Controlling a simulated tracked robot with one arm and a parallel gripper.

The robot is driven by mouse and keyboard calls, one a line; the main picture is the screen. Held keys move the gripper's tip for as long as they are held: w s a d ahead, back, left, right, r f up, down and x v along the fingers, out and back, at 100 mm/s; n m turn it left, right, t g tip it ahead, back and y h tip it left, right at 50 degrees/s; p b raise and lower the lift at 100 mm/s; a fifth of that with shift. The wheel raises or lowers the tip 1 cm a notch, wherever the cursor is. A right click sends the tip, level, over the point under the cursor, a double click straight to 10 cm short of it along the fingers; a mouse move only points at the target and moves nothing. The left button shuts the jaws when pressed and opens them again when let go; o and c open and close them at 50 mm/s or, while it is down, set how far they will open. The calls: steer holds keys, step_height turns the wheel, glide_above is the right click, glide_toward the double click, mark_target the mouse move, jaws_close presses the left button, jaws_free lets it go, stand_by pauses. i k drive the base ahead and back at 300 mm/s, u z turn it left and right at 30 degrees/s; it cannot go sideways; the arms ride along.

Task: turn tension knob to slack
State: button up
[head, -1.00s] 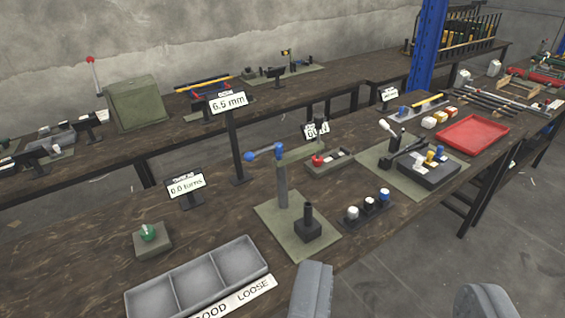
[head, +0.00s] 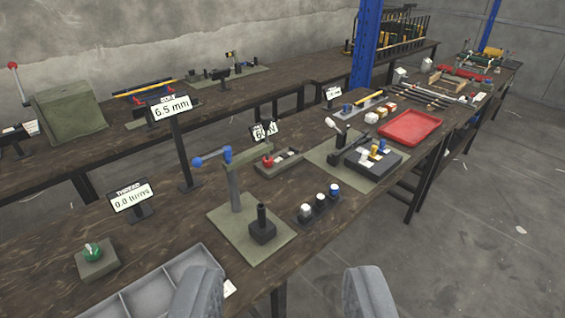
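My gripper (head: 284,296) shows at the bottom edge, its two grey fingers wide apart with nothing between them. No knob carries a readable tension label. A green knob (head: 92,251) sits on a small grey-green block at the lower left, near a sign (head: 131,198) reading 0.0 turns. A small red knob or handle (head: 267,161) sits on a grey block behind the press, below a partly hidden sign (head: 263,131). Its pointer and markings are too small to read. My gripper is apart from both, nearer the camera.
A press with a blue-ended lever (head: 212,157) stands on a green mat mid-bench. A grey divided tray (head: 160,292) lies in front, partly behind my left finger. A tall 6.5 mm sign (head: 171,107) stands behind. A red tray (head: 411,127) is farther right.

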mark_target(267, 164)
steer(key=z, duration=0.45)
steer(key=k, duration=1)
steer(key=z, duration=0.75)
steer(key=i, duration=1.35)
steer(key=u, duration=0.7)
steer(key=i, duration=1.3)
steer(key=u, duration=1.1)
steer(key=i, duration=0.8)
steer(key=u, duration=0.45)
